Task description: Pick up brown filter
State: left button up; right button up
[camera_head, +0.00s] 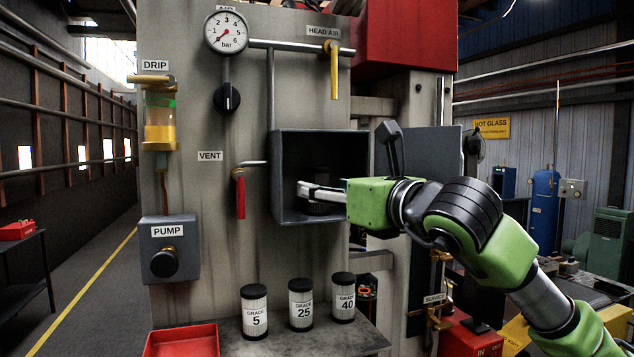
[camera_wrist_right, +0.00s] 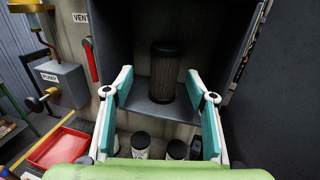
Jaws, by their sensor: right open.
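The brown filter (camera_wrist_right: 167,75) stands upright inside the open grey box, dark-capped with a ribbed body, in the right wrist view. In the head view the filter (camera_head: 318,208) is a dim shape, partly hidden by my gripper's fingers. My right gripper (camera_head: 306,190) reaches into the mouth of the box (camera_head: 276,178) from the right. In the right wrist view my right gripper (camera_wrist_right: 160,82) is open, with its two teal-padded fingers spread wide and the filter in line between them, not gripped. My left gripper is not in view.
Filters marked grade 5 (camera_head: 254,311), 25 (camera_head: 301,304) and 40 (camera_head: 343,297) stand on the shelf (camera_head: 280,345) below. A red tray (camera_head: 181,341) is at their left. The box door (camera_head: 432,165) hangs open at right. A red vent handle (camera_head: 240,196) is left of the box.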

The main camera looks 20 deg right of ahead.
aim_at(325, 185)
jog(key=shift+w, duration=0.35)
jog(key=shift+w+r+p, duration=0.35)
jog(key=shift+w+p, duration=0.5)
jog(key=shift+p, duration=0.4)
jog(key=p+x, duration=0.1)
jog(key=x, duration=0.1)
jog(key=shift+w+f+p, duration=0.15)
jog(key=shift+w+p, duration=0.2)
jog(key=shift+w+f, duration=0.15)
jog(key=shift+w, duration=0.05)
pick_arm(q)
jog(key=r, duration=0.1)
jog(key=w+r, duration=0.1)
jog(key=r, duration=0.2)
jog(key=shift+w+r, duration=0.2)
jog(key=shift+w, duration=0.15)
pick_arm(e)
jog(key=shift+a, duration=0.1)
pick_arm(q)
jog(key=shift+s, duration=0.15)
pick_arm(e)
jog(key=c, duration=1.2)
